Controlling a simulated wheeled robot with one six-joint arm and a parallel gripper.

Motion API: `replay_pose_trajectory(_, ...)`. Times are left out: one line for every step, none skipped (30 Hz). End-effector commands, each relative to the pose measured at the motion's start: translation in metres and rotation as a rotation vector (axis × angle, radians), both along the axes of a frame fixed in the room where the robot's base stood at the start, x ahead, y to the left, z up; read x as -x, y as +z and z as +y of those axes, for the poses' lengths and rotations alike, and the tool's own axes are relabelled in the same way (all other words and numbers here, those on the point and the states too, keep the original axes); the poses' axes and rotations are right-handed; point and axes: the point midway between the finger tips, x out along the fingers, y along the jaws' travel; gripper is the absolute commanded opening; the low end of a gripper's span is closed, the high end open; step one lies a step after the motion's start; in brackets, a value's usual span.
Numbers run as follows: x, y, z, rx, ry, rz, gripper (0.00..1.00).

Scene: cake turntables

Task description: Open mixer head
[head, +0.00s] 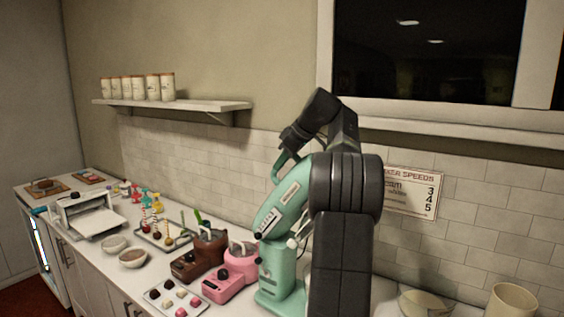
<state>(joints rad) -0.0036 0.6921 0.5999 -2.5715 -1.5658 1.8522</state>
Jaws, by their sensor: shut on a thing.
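The teal stand mixer (279,265) stands on the counter in the head view, partly hidden behind my dark arm. Its head (281,212) is tilted steeply upward, with a curved teal handle (276,168) at the upper end. My gripper (287,150) is at this handle and shut on it. The fingertips are small and dark, so the exact grip is hard to see. The right side of the mixer is hidden by my arm.
A pink machine (232,275) and a brown one (200,255) stand close on the left. A tray of sweets (163,309) lies in front. A bowl (425,304) and a beige pot (511,301) are at right. A wall shelf (190,108) holds several canisters.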

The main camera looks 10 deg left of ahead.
Motion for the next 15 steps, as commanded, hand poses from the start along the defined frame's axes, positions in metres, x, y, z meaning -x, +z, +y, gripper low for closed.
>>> replay_pose_trajectory(0.0000, -0.0008, -0.0005, 0.001, 0.001, 0.002, 0.00)
replay_pose_trajectory(0.0000, -0.0008, -0.0005, 0.001, 0.001, 0.002, 0.00)
replay_pose_trajectory(0.0000, -0.0009, -0.0006, 0.001, 0.001, 0.002, 0.00)
replay_pose_trajectory(0.0000, -0.0009, -0.0006, 0.001, 0.001, 0.002, 0.00)
replay_pose_trajectory(0.0001, -0.0010, -0.0005, 0.001, 0.001, 0.002, 0.00)
replay_pose_trajectory(0.0001, -0.0010, -0.0006, 0.001, 0.001, 0.002, 0.22)
replay_pose_trajectory(0.0001, -0.0010, -0.0006, 0.001, 0.002, 0.001, 0.28)
replay_pose_trajectory(0.0001, -0.0011, -0.0007, 0.001, 0.001, 0.002, 0.34)
replay_pose_trajectory(0.0001, -0.0010, -0.0006, 0.001, 0.001, 0.002, 0.41)
replay_pose_trajectory(0.0001, -0.0010, -0.0006, 0.001, 0.001, 0.002, 0.41)
replay_pose_trajectory(0.0001, -0.0009, -0.0006, 0.001, 0.001, 0.002, 0.41)
replay_pose_trajectory(0.0001, -0.0009, -0.0006, 0.000, 0.001, 0.002, 0.41)
replay_pose_trajectory(0.0001, -0.0009, -0.0005, 0.000, 0.001, 0.002, 0.41)
replay_pose_trajectory(0.0001, -0.0008, -0.0004, 0.000, 0.001, 0.002, 0.41)
replay_pose_trajectory(0.0001, -0.0008, -0.0004, 0.000, 0.001, 0.002, 0.41)
